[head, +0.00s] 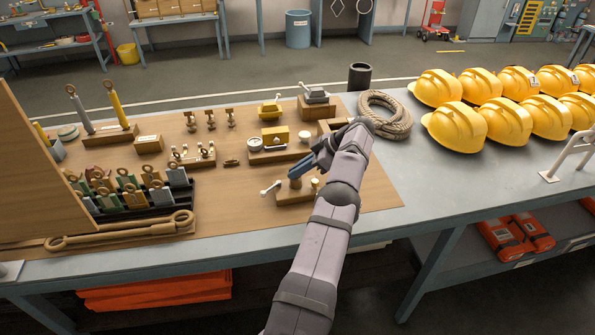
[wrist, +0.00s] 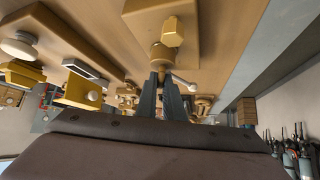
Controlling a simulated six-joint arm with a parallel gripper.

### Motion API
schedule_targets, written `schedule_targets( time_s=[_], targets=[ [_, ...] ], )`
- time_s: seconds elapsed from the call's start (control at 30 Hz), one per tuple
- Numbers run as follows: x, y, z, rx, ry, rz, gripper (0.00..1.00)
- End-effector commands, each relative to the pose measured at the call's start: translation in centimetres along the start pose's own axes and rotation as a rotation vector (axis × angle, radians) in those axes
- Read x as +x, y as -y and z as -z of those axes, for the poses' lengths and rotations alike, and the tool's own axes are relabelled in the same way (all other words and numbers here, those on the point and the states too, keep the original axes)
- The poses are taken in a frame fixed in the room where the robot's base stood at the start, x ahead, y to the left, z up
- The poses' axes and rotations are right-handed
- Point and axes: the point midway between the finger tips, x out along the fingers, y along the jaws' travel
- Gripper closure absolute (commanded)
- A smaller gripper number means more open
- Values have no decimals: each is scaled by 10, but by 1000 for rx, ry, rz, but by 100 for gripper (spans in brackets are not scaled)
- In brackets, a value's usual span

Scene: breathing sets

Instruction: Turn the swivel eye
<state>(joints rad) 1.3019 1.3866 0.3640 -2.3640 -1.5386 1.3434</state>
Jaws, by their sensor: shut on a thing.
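The swivel eye (wrist: 160,56) appears as a round brass fitting on a wooden block in the wrist view. My gripper (wrist: 163,76) is shut on it, with the dark fingers around its near side. A pale lever with a rounded end (wrist: 185,86) sticks out just right of the fingers. In the head view, my gripper (head: 296,177) points down over a small wooden block (head: 291,199) near the table's front. A pale handle (head: 270,188) shows at the block's left. The fingers hide most of the fitting there, so its turned angle cannot be told.
A coiled rope (head: 388,117) lies right, beside several yellow helmets (head: 454,127). A rack of tagged pieces (head: 134,196) stands left. The brown mat (head: 235,215) is bare between rack and block.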

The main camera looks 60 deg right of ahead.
Motion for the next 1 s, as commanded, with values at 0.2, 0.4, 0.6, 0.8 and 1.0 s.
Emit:
schedule_targets(
  time_s=[0.2,0.4,0.6,0.8,1.0],
  targets=[
    [1,2,0,1,-1,10,80],
    [0,2,-1,2,0,6,73],
    [-1,1,0,2,1,3,73],
    [-12,0,11,-2,1,0,73],
    [-40,1,39,-2,1,1,73]
  ],
)
